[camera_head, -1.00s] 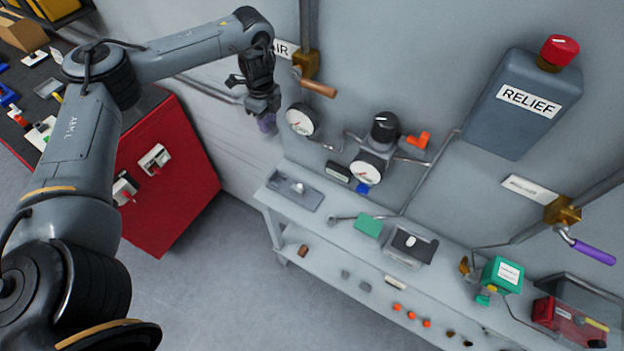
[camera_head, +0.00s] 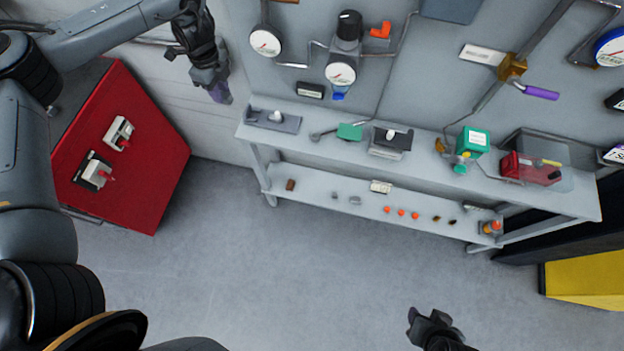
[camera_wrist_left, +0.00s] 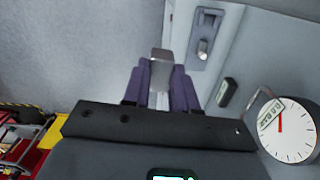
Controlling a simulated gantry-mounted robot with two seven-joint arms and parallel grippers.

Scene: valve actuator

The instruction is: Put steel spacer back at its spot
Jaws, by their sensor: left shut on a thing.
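My left gripper (camera_head: 221,93) hangs in front of the wall, up and left of the bench's left end. In the left wrist view its purple fingers (camera_wrist_left: 160,85) are shut on a small grey metallic block (camera_wrist_left: 161,56), which looks like the steel spacer. The block pokes out beyond the fingertips; its lower part is hidden between them. In the head view it cannot be made out. My right gripper (camera_head: 428,318) shows dark at the bottom edge, over the floor; its jaws are unclear. Two small grey pieces (camera_head: 345,198) lie on the bench's lower shelf (camera_head: 310,190).
The bench top (camera_head: 315,125) carries a grey tray (camera_head: 285,124) with a light knob-like part, a green block (camera_head: 350,131) and a green-topped valve unit (camera_head: 472,141). Gauges (camera_head: 265,42) and pipes stick out from the wall above. A red cabinet (camera_head: 150,170) stands left. The floor between is clear.

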